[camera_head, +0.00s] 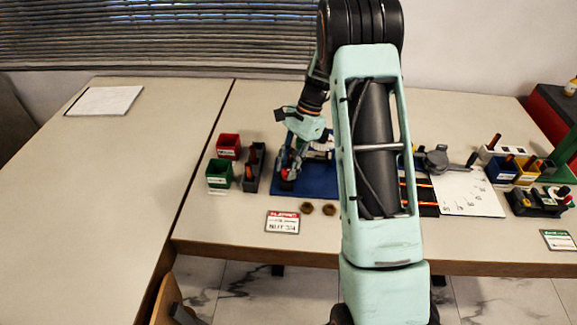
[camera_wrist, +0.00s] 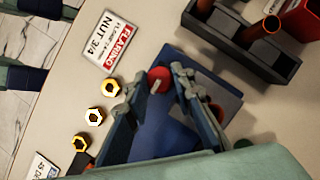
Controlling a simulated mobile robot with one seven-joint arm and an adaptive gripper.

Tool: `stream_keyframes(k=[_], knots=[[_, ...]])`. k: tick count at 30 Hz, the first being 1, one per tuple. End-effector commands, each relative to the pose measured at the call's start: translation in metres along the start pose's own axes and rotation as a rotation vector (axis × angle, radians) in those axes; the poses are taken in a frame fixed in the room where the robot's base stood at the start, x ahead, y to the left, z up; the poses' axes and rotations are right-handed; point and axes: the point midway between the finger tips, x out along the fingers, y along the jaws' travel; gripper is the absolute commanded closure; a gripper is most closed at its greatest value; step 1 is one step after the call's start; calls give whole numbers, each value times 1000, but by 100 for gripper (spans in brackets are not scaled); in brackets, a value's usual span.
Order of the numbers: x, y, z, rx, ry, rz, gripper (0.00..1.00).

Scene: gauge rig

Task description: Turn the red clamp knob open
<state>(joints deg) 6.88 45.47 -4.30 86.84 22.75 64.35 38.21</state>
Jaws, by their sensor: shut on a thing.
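The red clamp knob (camera_wrist: 159,76) shows in the wrist view between the tips of my gripper (camera_wrist: 157,80), with a pale bar on it. My gripper is shut on the knob, one finger on each side. In the head view my gripper (camera_head: 288,174) reaches down at the blue rig base (camera_head: 318,186). There the knob is mostly hidden by the fingers. The blue base also lies below the fingers in the wrist view (camera_wrist: 165,137). The knob's turn angle cannot be told.
A dark holder (camera_head: 254,172) and red (camera_head: 229,143) and green (camera_head: 218,176) bins stand left of the rig. A nut label card (camera_head: 282,222) and brass nuts (camera_head: 307,208) lie in front. A gauge (camera_head: 437,160) and white scale sheet (camera_head: 470,193) are right. The left table is mostly clear.

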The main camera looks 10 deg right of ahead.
Motion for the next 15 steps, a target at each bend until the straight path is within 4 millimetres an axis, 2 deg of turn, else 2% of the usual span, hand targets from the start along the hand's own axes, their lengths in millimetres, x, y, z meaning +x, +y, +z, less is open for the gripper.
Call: stream_keyframes(k=[8,15], knots=[[-1,0,0,-37,0,15,100],[-1,-2,0,-164,0,68,100]])
